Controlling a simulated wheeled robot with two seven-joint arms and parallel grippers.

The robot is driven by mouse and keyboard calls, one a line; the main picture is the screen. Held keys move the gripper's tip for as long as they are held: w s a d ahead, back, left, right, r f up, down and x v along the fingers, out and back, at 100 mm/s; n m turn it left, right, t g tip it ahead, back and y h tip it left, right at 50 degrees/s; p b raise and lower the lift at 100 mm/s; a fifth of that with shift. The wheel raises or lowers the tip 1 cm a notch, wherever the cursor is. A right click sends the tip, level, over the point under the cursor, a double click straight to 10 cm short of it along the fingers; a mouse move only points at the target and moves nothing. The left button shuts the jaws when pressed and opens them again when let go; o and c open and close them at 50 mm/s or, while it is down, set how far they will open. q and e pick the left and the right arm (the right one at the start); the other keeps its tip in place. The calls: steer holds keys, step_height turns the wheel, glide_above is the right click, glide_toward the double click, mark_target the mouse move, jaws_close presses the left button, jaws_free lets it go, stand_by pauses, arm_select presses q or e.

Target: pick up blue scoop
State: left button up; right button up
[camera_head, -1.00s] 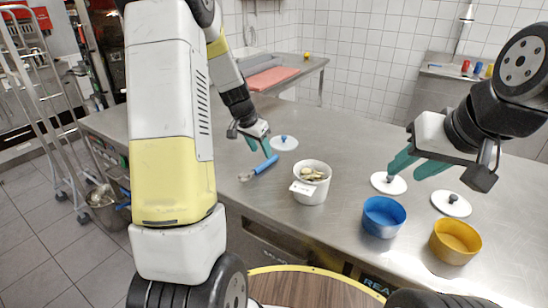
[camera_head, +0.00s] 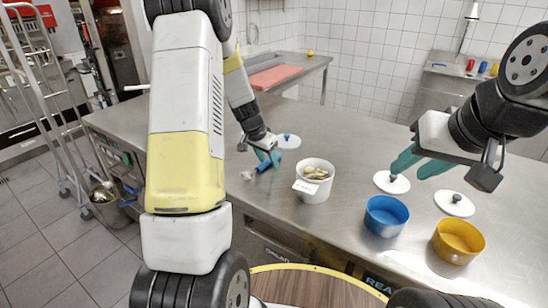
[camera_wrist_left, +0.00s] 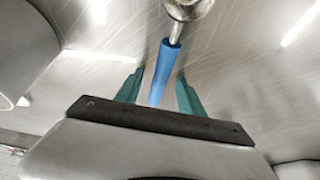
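The blue scoop (camera_head: 264,165) lies on the steel table, its metal bowl (camera_head: 248,175) toward the table's front edge. My left gripper (camera_head: 268,156) is at its handle. In the left wrist view the blue handle (camera_wrist_left: 164,75) runs between the two teal fingers (camera_wrist_left: 158,88), with a gap on each side, so the gripper is open around it and not closed on it. Only part of the metal bowl (camera_wrist_left: 187,8) shows at the top there. My right gripper (camera_head: 414,165) is open and empty above the right part of the table.
A white pot (camera_head: 314,188) with pale contents stands right of the scoop. A blue bowl (camera_head: 386,217) and a yellow bowl (camera_head: 458,243) stand farther right. White lids lie behind (camera_head: 287,141) and near the bowls (camera_head: 392,183), (camera_head: 454,204). The table's middle back is clear.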

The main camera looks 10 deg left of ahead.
arm_select(q)
jaws_close()
